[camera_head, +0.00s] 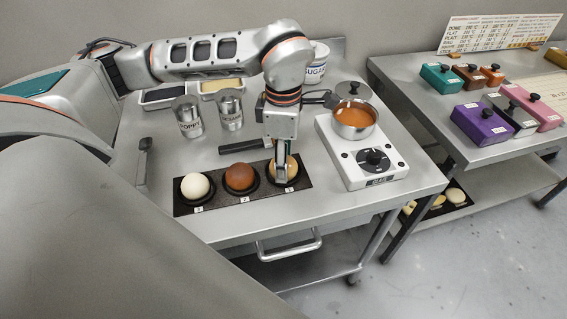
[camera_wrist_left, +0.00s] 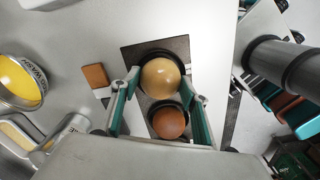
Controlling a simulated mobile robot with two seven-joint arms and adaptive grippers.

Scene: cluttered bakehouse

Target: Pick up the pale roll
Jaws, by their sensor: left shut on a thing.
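My left gripper (camera_head: 280,172) reaches down from above at the right end of a dark tray (camera_head: 217,203). It is shut on a golden-tan roll (camera_head: 291,167), and one finger covers part of the roll in the head view. In the left wrist view the tan roll (camera_wrist_left: 160,77) sits between the two fingers, with a brown roll (camera_wrist_left: 169,123) beside it. The brown roll (camera_head: 239,177) is in the tray's middle place in the head view. The whitish pale roll (camera_head: 194,186) sits in the left place, apart from the gripper. My right gripper is not in view.
A white hotplate (camera_head: 375,168) with a pan of orange liquid (camera_head: 354,118) stands close right of the gripper. Two metal tins (camera_head: 188,118) and a sugar jar (camera_head: 317,62) stand behind. A side table (camera_head: 420,91) holds several coloured boxes. The front table edge is close to the tray.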

